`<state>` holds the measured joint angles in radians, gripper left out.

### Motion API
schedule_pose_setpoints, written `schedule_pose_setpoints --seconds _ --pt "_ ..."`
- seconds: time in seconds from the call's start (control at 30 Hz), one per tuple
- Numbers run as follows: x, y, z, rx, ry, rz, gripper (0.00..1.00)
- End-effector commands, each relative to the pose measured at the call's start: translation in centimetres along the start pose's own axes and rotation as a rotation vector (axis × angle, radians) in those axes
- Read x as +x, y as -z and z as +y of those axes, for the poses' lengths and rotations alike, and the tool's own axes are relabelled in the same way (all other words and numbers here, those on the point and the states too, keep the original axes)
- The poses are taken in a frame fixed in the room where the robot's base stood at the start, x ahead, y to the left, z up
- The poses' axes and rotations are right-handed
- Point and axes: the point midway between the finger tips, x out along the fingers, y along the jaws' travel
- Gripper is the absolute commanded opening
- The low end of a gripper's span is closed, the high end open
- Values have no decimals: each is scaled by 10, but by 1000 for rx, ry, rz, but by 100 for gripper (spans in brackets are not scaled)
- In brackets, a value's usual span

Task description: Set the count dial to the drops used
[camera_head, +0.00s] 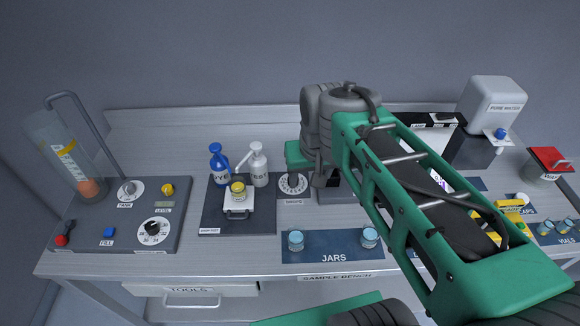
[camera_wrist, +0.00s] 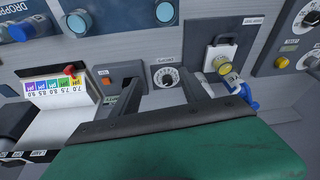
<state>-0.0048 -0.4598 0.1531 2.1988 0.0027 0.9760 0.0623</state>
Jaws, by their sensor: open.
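The count dial (camera_head: 293,184) is a round white-faced dial with a dark knob, on the bench right of the white bottle. In the wrist view the dial (camera_wrist: 166,77) lies between and beyond my two dark fingers. My gripper (camera_wrist: 159,84) is open, with nothing visible between its fingers. In the head view its green body is just above and right of the dial, and the fingers are partly hidden. The dial's reading is too small to make out.
A blue bottle (camera_head: 218,166) and a white bottle (camera_head: 258,166) stand behind the yellow-lidded jar. Two jars (camera_head: 296,240) stand on the JARS mat (camera_head: 333,246) in front. A tank panel (camera_head: 118,240) with another dial (camera_head: 154,230) is at left. My arm hides much of the right side.

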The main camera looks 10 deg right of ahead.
Motion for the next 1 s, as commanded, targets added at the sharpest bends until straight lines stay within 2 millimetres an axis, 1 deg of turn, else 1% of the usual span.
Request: schedule_pose_setpoints --seconds 0.03,0.07,0.1,0.17,0.2,0.3,0.33,0.4,0.5,0.57,0.8,0.9,1.0 --pt "13 22 -1 26 -4 -53 52" --pt "20 36 -2 45 -7 -79 52" --pt "32 52 -2 69 -11 -115 52" --pt "51 74 -3 104 -19 -164 52" --pt "65 86 -4 124 -24 -191 52" --pt "94 106 -5 163 -35 -246 52" --pt "100 110 -5 171 -37 -255 52" --pt "110 114 -6 182 -41 -270 52" --pt "119 115 -6 187 -43 -277 52" --pt "126 112 -6 186 -43 -278 52" --pt "169 100 -6 185 -42 -276 52" --pt "180 97 -6 184 -42 -274 52" --pt "186 96 -6 184 -42 -271 52"
